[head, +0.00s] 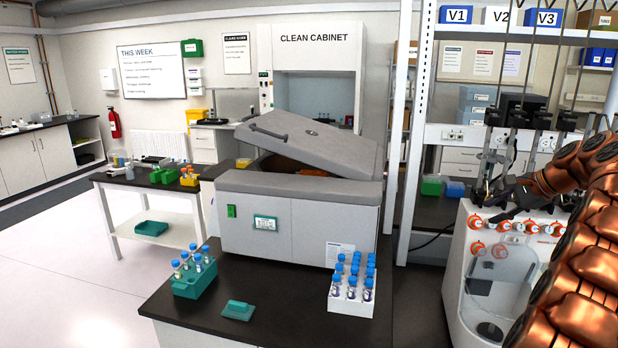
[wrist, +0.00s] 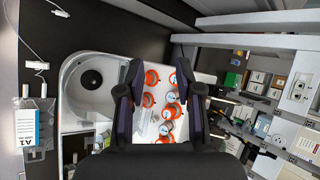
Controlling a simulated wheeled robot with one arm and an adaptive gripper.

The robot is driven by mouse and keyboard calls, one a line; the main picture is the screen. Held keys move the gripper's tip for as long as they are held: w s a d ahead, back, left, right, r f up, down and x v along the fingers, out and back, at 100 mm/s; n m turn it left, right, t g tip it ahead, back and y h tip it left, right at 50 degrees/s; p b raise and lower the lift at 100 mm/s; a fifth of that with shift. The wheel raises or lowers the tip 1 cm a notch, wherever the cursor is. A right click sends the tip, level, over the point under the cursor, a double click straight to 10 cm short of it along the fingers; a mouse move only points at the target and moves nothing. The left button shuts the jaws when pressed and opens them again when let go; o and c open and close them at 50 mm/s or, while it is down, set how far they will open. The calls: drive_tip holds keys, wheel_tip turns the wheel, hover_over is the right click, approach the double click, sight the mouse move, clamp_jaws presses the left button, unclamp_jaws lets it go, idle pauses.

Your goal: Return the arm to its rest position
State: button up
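My copper-coloured arm (head: 580,235) reaches in from the right edge of the head view. My dark gripper (head: 497,202) is over the upper part of a white cell processor (head: 457,262) with several orange-ringed ports on its front. In the wrist view my gripper (wrist: 158,75) has its two fingers spread apart, with nothing held between them. Several orange-ringed round ports (wrist: 152,78) show between and beyond the fingers. Whether the fingers touch the processor cannot be told. The arm hides the processor's right side.
A grey centrifuge-like box (head: 300,225) with a raised lid stands on the dark bench (head: 185,300). A teal rack (head: 196,285) and a white rack (head: 350,307) hold blue-capped tubes. A white shelf post (head: 418,130) stands left of the processor. The floor at left is clear.

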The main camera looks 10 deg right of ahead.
drive_tip(key=w+a+n+g+y, duration=0.1)
drive_tip(key=a+n+g+y, duration=0.3)
drive_tip(key=a, duration=1.7)
drive_tip(key=s+a+f+n+g+h, duration=0.1)
drive_tip(key=s+a+f+n, duration=0.15)
drive_tip(key=a, duration=0.45)
drive_tip(key=s+a+f+n+h, duration=0.2)
drive_tip(key=s+a+n, duration=0.15)
drive_tip(key=a, duration=0.45)
drive_tip(key=s+a+f+n+g, duration=0.1)
drive_tip(key=s+a+f, duration=0.15)
drive_tip(key=s, duration=0.25)
drive_tip(key=s+a+f+n+g+h+b, duration=0.1)
drive_tip(key=s+a+f+n, duration=0.1)
drive_tip(key=s+a, duration=0.25)
drive_tip(key=s+a+f+n+g, duration=0.1)
drive_tip(key=s+a+f, duration=0.1)
drive_tip(key=s, duration=0.4)
drive_tip(key=s+f+n+g+h, duration=0.1)
drive_tip(key=s+f+n, duration=0.1)
drive_tip(key=s, duration=0.6)
drive_tip(key=s+f+n+h, duration=0.2)
drive_tip(key=s+f, duration=0.3)
drive_tip(key=s, duration=0.3)
drive_tip(key=shift+a+f+n+g, duration=0.15)
drive_tip(key=shift+a+n+g, duration=0.15)
drive_tip(key=shift+n+g, duration=0.1)
